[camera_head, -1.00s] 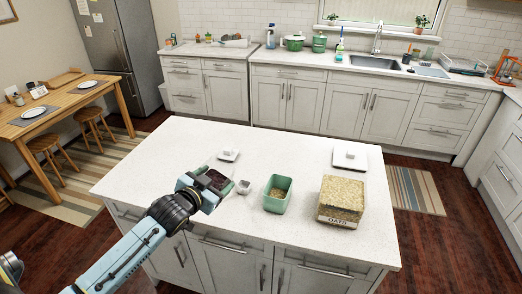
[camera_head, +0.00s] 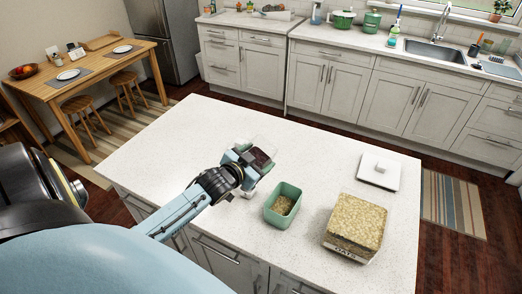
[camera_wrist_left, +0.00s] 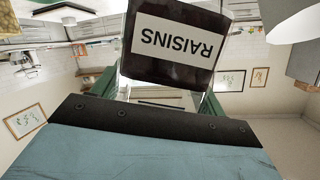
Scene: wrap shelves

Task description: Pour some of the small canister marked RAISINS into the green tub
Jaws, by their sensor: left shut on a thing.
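My left gripper (camera_head: 250,162) is shut on the small canister marked RAISINS (camera_head: 264,157), a clear container with dark contents, above the white island top. In the left wrist view the canister (camera_wrist_left: 175,45) fills the top middle, its RAISINS label upside down in the picture. The green tub (camera_head: 270,213) stands open on the island, just to the right and nearer the front edge than the canister. Some tan-brown material lies in its bottom. My right gripper is not in view.
A large clear container marked OATS (camera_head: 356,226) stands right of the tub. A white lid (camera_head: 382,167) lies behind it. The island top (camera_head: 320,150) is clear between the gripper and that lid. My own blue arm parts cover the lower left.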

